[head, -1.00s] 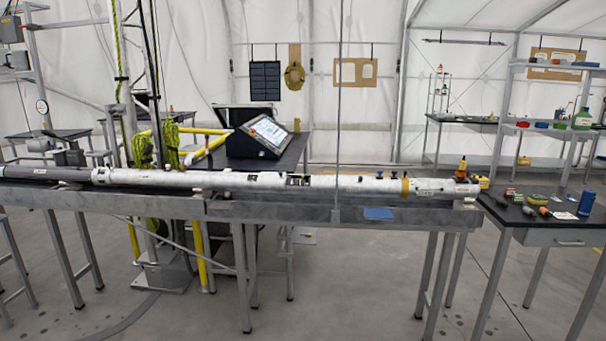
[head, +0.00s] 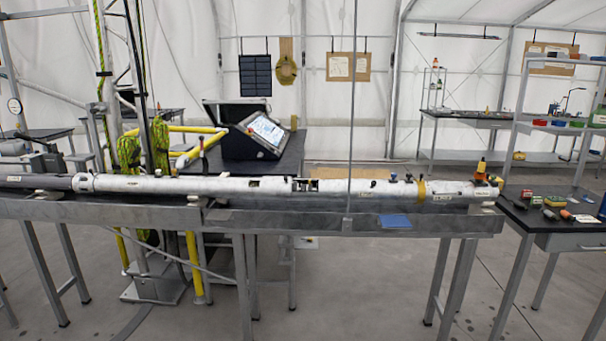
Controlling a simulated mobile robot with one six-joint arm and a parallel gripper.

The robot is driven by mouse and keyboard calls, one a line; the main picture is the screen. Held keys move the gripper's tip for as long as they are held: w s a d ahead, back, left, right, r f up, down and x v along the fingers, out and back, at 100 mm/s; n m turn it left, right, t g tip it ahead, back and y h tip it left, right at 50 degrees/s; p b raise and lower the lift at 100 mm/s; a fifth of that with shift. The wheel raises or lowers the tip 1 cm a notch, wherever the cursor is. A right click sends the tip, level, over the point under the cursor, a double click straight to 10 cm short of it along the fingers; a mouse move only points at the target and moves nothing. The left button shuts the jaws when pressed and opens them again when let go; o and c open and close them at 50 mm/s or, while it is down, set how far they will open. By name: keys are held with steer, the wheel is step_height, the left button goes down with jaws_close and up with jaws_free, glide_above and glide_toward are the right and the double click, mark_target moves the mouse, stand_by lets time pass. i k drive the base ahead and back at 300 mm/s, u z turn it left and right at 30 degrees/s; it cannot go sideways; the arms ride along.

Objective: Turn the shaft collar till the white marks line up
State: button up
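A long white tube (head: 220,187) lies level along a grey metal bench (head: 275,219) across the head view. A yellow ring (head: 422,190) goes around the tube near its right end. A pale ring-like section (head: 84,183) sits at its left end, where a dark grey tube (head: 35,182) joins it. I cannot tell which of these, if either, is the shaft collar. The white marks are too small to make out. My gripper is not in view.
A blue pad (head: 395,221) lies on the bench's front. A thin upright pole (head: 350,120) stands at the bench. A console with a screen (head: 264,131) stands behind. A dark table (head: 545,213) with small items is at right. The floor in front is clear.

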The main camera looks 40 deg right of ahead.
mark_target(308, 187)
steer(key=z, duration=0.15)
steer(key=i, duration=0.65)
steer(key=z, duration=0.75)
steer(key=i, duration=0.6)
steer(key=z, duration=0.4)
